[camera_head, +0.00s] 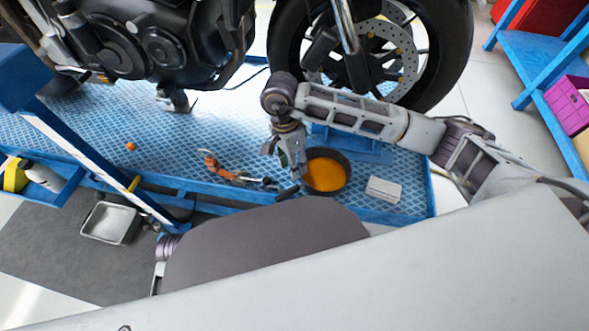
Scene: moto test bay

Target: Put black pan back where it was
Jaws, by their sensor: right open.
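The black pan (346,162) sits near the front edge of the blue patterned platform, below the motorcycle's front wheel. It is round and holds something orange. A short dark piece, which looks like its handle, sticks out at its lower left. My right gripper (296,174) reaches down from the right arm just left of the pan. It is open, with its fingertips close to the rim and the handle; whether they touch is too small to tell. Part of my left arm shows at the lower left, but its gripper is not visible.
An orange and dark tool (222,170) lies left of the pan and a pale block (383,190) lies right of it. The motorcycle wheel (440,60) stands behind. A blue beam (95,155) crosses at left. A metal tray (110,222) is on the dark floor mat.

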